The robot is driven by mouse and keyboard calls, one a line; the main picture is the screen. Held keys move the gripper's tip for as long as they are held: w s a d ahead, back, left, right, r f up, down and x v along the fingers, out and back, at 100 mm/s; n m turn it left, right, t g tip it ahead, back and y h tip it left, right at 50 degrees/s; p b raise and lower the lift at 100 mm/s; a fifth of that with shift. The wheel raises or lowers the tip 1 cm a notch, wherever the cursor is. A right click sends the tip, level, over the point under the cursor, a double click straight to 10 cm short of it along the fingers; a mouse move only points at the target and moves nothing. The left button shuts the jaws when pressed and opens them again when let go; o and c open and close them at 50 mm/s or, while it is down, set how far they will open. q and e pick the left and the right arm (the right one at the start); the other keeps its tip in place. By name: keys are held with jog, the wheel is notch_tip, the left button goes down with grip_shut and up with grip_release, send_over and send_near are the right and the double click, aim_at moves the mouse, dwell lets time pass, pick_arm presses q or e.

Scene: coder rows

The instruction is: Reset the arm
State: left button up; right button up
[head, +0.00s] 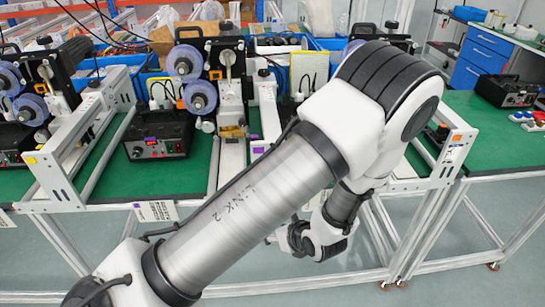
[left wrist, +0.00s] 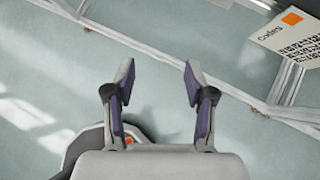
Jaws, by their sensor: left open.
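My left arm (head: 265,200) comes in from the lower left of the head view, rises across the middle and bends down at the elbow. Its wrist (head: 325,238) hangs in front of the green table's front edge, and the fingers are mostly hidden there. In the left wrist view my left gripper (left wrist: 157,75) is open, with its two fingers spread apart. Nothing is between them, and the pale floor (left wrist: 165,45) shows below. My right gripper is in neither view.
Coder machines with purple rolls (head: 199,97) and black control boxes (head: 158,134) stand on the green table (head: 105,183). White rails (head: 85,145) run along it. A blue drawer cabinet (head: 481,57) stands at the back right. The floor in front is clear.

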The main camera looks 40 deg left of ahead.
pick_arm(q)
jog(key=shift+s+d+f+n+g+h, duration=0.15)
jog(key=shift+s+f+n+g, duration=0.15)
jog(key=shift+s, duration=0.25)
jog(key=shift+s+d+f+n+g+h, duration=0.15)
jog(key=shift+s+f+n+g, duration=0.1)
jog(key=shift+s, duration=0.25)
jog(key=shift+a, duration=0.1)
